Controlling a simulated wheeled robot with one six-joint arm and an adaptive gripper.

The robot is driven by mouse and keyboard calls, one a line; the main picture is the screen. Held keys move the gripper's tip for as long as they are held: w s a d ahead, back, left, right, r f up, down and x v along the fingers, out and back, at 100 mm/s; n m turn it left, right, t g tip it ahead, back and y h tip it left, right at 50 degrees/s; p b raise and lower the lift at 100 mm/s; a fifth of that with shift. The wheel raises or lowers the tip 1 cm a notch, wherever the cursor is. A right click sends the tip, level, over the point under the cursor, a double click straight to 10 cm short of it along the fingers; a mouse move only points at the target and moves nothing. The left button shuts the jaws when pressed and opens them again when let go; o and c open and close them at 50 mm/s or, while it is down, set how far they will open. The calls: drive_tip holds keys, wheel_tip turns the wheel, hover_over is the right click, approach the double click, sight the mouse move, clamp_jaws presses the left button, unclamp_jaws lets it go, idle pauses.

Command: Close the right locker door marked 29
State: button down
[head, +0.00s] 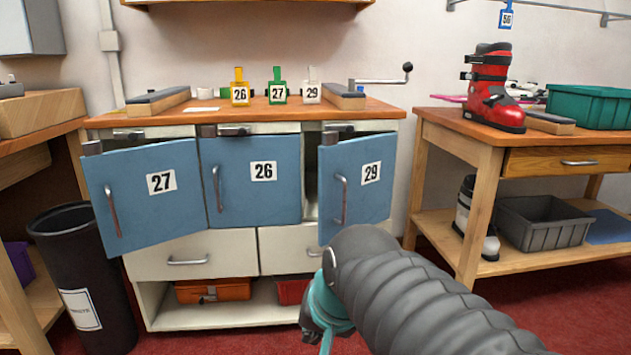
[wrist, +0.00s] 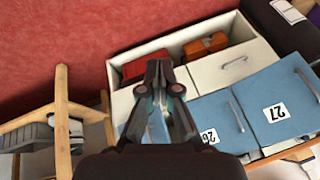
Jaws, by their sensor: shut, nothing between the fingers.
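The locker door marked 29 (head: 357,185) is blue and stands ajar on the right of the white cabinet. Its handle side, at the left, swings out towards me, and a dark gap shows beside it. Its metal handle (head: 341,200) is on that left side. My gripper (wrist: 165,85) is shut and empty; in the head view it is low in front of the cabinet, below door 29, and my arm partly hides it. In the wrist view a blue panel, apparently door 29 (wrist: 157,128), lies behind the fingers and is partly hidden. I cannot tell any contact.
Door 27 (head: 148,198) stands open at the left; door 26 (head: 251,190) looks shut. White drawers (head: 192,256) and a shelf with an orange box (head: 213,290) are below. A black bin (head: 85,285) stands left, a wooden table (head: 452,145) right. Red floor is clear in front.

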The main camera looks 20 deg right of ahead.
drive_tip(key=w+d+r+m+t+y+p, duration=0.1)
drive_tip(key=w+d+r+m+t+p, duration=0.1)
drive_tip(key=w+d+r+m, duration=0.85)
drive_tip(key=w+d+r+m+t+p, duration=0.1)
drive_tip(key=w+d+r+m+p, duration=0.35)
drive_tip(key=w+d+m, duration=1)
drive_tip(key=m+b, duration=0.2)
drive_tip(key=b, duration=0.2)
approach(324, 189)
drive_tip(key=x, duration=0.5)
drive_tip(key=shift+s+d+f, duration=0.15)
drive_tip(key=shift+s+f, duration=0.05)
drive_tip(key=shift+f, duration=0.3)
drive_tip(key=shift+w, duration=0.65)
